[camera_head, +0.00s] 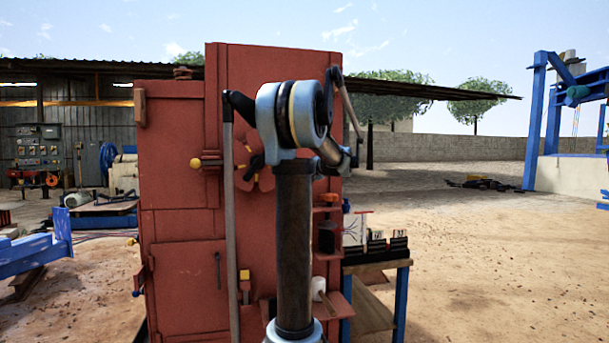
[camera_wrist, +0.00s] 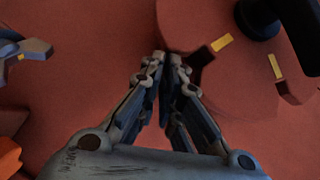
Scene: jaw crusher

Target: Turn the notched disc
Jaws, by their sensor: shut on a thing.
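The red notched disc (camera_head: 266,179) is on the front of the tall red cabinet (camera_head: 180,220), partly hidden behind my arm in the head view. In the wrist view the disc (camera_wrist: 232,82) fills the upper right, with yellow marks and dark parts on and around it. My gripper (camera_wrist: 172,58) has its two fingers drawn together at the disc's left edge. It is shut on the disc's rim there; the exact contact between the tips is hard to see.
A yellow-ended lever (camera_head: 197,163) sticks out left of the disc. Small shelves (camera_head: 327,257) jut from the cabinet's right side, beside a blue-legged table (camera_head: 402,300). A dark part with a yellow mark (camera_wrist: 28,50) is left of my fingers. Open sandy ground lies right.

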